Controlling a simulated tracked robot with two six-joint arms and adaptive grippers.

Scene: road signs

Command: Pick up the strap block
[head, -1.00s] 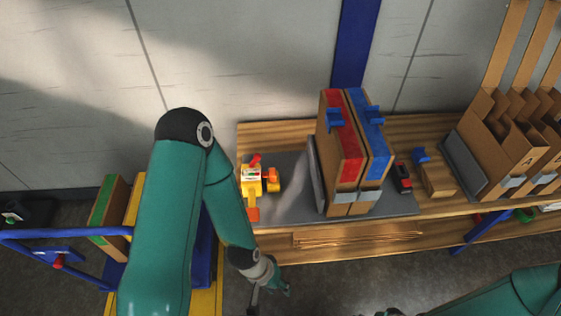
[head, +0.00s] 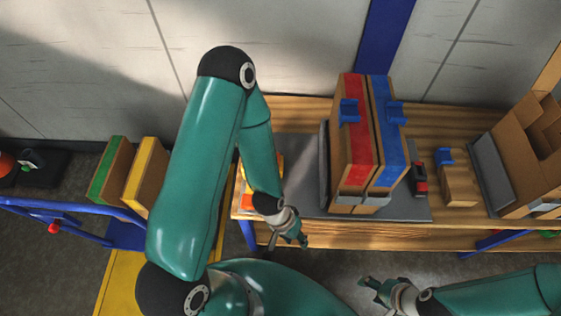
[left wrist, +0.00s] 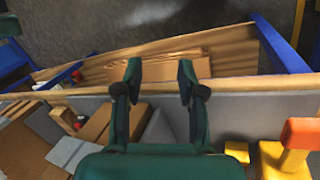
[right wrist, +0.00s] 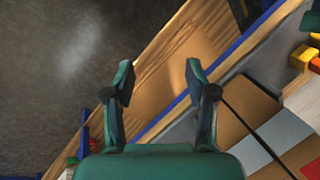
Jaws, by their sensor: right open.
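Nothing in view is labelled as the strap block. A small wooden block with a blue tab (head: 459,182) stands on the bench at the right, and I cannot tell if it is the strap block. My left gripper (head: 290,238) is near the bench's front edge, left of the tall boxes. In the left wrist view it is open and empty (left wrist: 160,75), above the bench edge. My right gripper (head: 374,289) is in front of the bench, low in the head view. In the right wrist view it is open and empty (right wrist: 160,82).
Two tall cardboard boxes, one with a red band (head: 358,130) and one with a blue band (head: 387,130), stand on a grey mat. A red and black item (head: 418,181) lies beside them. A yellow and orange item (left wrist: 280,160) is mostly hidden behind my left arm in the head view.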

